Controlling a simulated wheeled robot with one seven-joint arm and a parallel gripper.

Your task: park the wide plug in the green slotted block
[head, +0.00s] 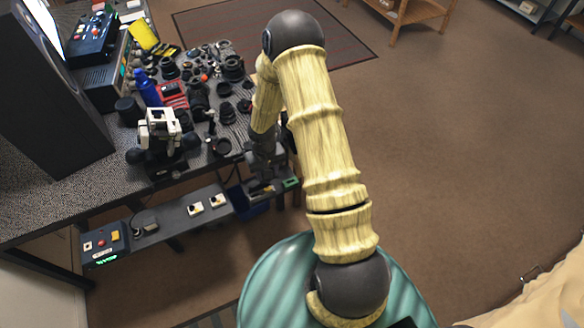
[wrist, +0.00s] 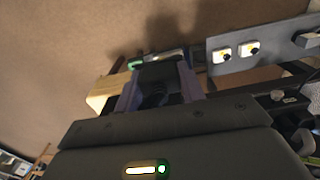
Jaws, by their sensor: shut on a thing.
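My gripper (head: 262,180) reaches down at the table's near right edge in the head view. In the wrist view my gripper (wrist: 157,88) is shut on a dark thing, the wide plug (wrist: 164,72), between its two purplish fingers. The plug's outline is dim and its lower part is hidden by the gripper body. The green slotted block (head: 291,183) is just right of the gripper in the head view. In the wrist view the green block (wrist: 136,64) shows just beyond the left fingertip. Its slot is too small to make out, and I cannot tell whether the plug touches it.
A grey shelf (head: 175,220) below the table's front carries two white sockets (head: 206,205) and a control box (head: 102,246). A blue bin (head: 248,203) is below the gripper. The table (head: 40,195) is crowded with dark lens parts. The floor at right is open.

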